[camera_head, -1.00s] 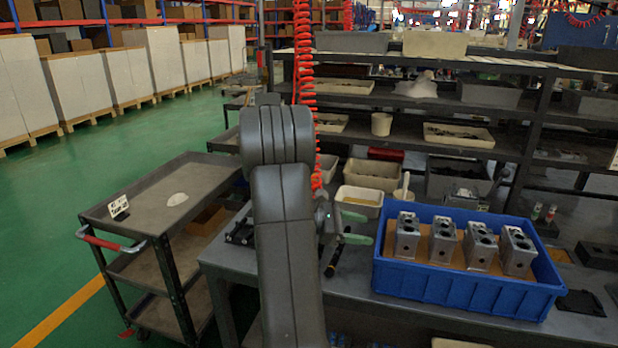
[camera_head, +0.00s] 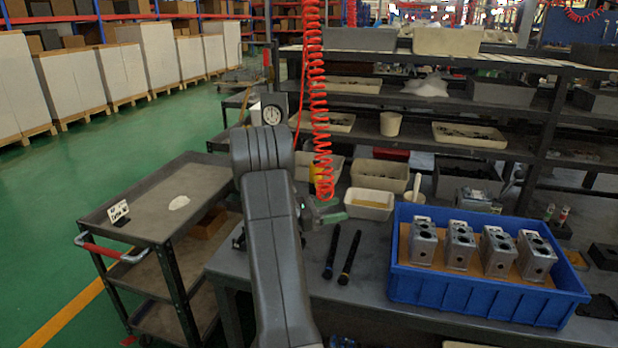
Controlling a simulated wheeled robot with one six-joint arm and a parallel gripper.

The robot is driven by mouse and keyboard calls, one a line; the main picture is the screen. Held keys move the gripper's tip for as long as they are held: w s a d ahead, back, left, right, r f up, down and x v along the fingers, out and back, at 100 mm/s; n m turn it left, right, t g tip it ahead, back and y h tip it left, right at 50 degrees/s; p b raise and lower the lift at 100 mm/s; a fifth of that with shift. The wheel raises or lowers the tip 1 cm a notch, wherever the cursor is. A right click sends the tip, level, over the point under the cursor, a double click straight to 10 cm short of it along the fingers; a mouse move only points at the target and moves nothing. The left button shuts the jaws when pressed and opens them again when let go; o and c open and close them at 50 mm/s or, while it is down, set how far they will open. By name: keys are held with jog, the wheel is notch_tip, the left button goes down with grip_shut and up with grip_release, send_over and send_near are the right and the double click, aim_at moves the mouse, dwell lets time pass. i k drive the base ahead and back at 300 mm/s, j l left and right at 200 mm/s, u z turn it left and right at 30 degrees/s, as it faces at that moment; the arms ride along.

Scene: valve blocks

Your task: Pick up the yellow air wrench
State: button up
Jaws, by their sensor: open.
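A small yellow part (camera_head: 319,172), which looks like the yellow air wrench, shows at the lower end of the red coiled hose (camera_head: 318,100). It is partly hidden by the coils, and its lower end cannot be made out. My gripper (camera_head: 330,212), with green fingers, is open just below the hose end, over the back of the grey bench. My arm covers part of this area. I cannot tell whether the fingers touch the wrench.
A blue crate (camera_head: 480,297) with several metal valve blocks (camera_head: 460,245) stands on the bench at right. Two dark hand tools (camera_head: 340,257) lie in front of my gripper. Cream bins (camera_head: 369,204) stand behind it. A grey cart (camera_head: 150,205) stands at left.

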aim_at(312, 185)
jog(key=i+j, duration=0.85)
